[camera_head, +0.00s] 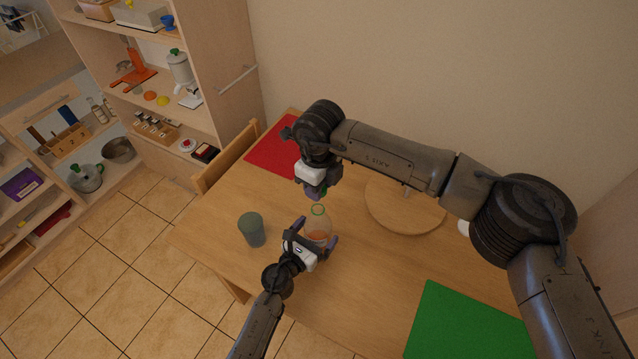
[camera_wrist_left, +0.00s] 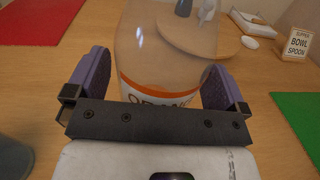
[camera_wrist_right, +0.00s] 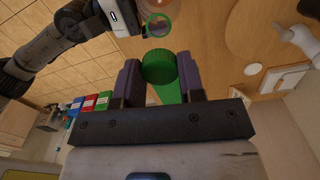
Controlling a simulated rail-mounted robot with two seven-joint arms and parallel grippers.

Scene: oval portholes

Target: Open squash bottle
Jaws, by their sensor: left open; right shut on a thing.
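The squash bottle (camera_head: 319,226) stands upright on the table, clear with an orange-edged label and a green ring at its open neck (camera_wrist_right: 158,25). My left gripper (camera_head: 315,236) is open, with its purple fingers on either side of the lower bottle; the left wrist view shows the bottle (camera_wrist_left: 165,55) between them. My right gripper (camera_head: 315,190) is above the neck. In the right wrist view it is shut on a round green cap (camera_wrist_right: 159,65), which is apart from the neck. My right gripper mostly hides the cap in the head view.
A grey-green cup (camera_head: 252,230) stands left of the bottle. A round wooden board (camera_head: 405,212) lies behind to the right. A red mat (camera_head: 270,155) is at the far left and a green mat (camera_head: 465,325) at the near right. A chair (camera_head: 225,160) borders the table's left edge.

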